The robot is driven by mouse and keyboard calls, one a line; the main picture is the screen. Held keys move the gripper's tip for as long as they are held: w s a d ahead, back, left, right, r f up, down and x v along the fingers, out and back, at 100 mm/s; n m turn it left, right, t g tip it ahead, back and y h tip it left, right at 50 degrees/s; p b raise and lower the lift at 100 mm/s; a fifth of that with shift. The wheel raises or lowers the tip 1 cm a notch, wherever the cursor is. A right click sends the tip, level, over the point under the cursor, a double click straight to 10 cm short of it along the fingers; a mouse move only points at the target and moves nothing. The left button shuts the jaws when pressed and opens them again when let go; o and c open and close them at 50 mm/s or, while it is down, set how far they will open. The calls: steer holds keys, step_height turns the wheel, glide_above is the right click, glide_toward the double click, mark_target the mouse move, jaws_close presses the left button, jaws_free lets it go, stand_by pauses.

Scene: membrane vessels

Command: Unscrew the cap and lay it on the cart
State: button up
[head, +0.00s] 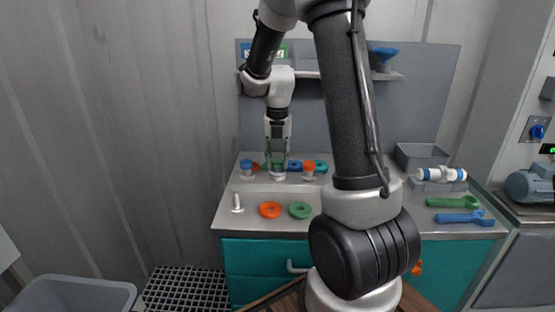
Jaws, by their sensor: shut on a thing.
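My gripper (278,153) points down over the back left of the grey cart top (335,225), with its fingers shut around a small green piece (278,163) on a white base (278,177). I cannot tell for sure whether this green piece is the cap, or whether it is still seated on the white base. A white cylinder with blue rings (440,174) lies on a grey cradle at the right of the cart top.
White pieces with a blue top (246,167) and an orange top (309,168) stand beside my gripper. An orange ring (270,209), a green ring (300,210) and a white peg (237,203) are nearer. Green (453,202) and blue (464,217) wrenches lie right. A grey bin (420,155) stands behind.

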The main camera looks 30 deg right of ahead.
mark_target(277, 161)
steer(key=shift+r, duration=3.35)
